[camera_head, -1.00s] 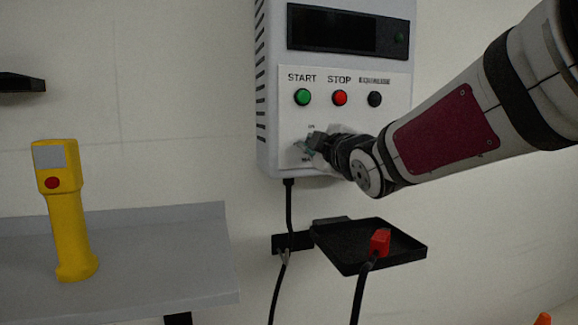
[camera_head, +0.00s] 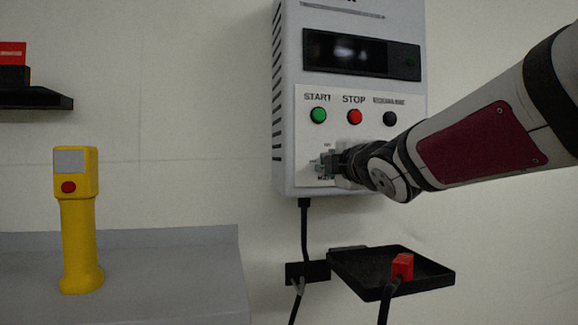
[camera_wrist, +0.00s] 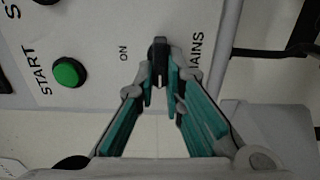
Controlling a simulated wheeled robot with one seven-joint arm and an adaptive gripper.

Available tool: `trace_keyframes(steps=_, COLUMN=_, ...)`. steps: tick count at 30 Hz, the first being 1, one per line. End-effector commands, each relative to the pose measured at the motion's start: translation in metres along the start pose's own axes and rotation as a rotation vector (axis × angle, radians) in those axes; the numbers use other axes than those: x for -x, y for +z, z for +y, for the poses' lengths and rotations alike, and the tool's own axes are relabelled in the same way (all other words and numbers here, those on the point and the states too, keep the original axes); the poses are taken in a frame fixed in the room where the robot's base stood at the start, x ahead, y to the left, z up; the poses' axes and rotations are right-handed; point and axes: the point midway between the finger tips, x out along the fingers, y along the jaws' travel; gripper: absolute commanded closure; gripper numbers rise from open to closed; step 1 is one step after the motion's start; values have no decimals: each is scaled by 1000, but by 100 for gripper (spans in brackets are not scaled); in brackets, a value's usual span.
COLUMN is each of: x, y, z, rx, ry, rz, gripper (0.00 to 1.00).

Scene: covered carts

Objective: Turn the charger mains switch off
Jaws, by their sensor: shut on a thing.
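The charger (camera_head: 290,120) is a pale wall box with a dark display, a green START button (camera_head: 318,115), a red STOP button (camera_head: 354,117) and a black button (camera_head: 390,119). The mains switch (camera_wrist: 157,50) is a small black lever between the ON and MAINS labels in the wrist view. My gripper (camera_wrist: 160,85) is shut on this lever, its teal-lined fingers close on both sides of it. In the head view my gripper (camera_head: 328,163) is at the panel's lower left, below the buttons, and hides the switch. The lever's exact position is hard to tell.
A black tray (camera_head: 345,270) with a red plug (camera_head: 402,266) juts out below the charger. A yellow handheld device (camera_head: 78,220) stands on a grey shelf (camera_head: 180,262) at left. A black cable (camera_head: 304,230) hangs from the charger. A small black shelf (camera_head: 35,98) is at upper left.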

Motion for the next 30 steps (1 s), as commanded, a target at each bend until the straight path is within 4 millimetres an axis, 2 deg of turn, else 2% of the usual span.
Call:
trace_keyframes(steps=7, x=0, y=0, z=-1, rx=2, ry=-2, rz=0, gripper=100)
trace_keyframes(steps=9, x=0, y=0, z=-1, rx=2, ry=-1, rz=0, gripper=79)
trace_keyframes(steps=10, x=0, y=0, z=-1, rx=2, ry=-1, rz=0, gripper=72)
trace_keyframes(steps=11, x=0, y=0, z=-1, rx=1, ry=-1, rz=0, gripper=70)
trace_keyframes(steps=22, x=4, y=0, z=0, rx=1, ry=0, rz=0, gripper=70)
trace_keyframes(steps=26, x=19, y=-1, z=1, rx=2, ry=2, rz=2, gripper=70)
trace_keyframes(steps=30, x=46, y=-2, z=1, rx=3, ry=3, rz=2, gripper=70)
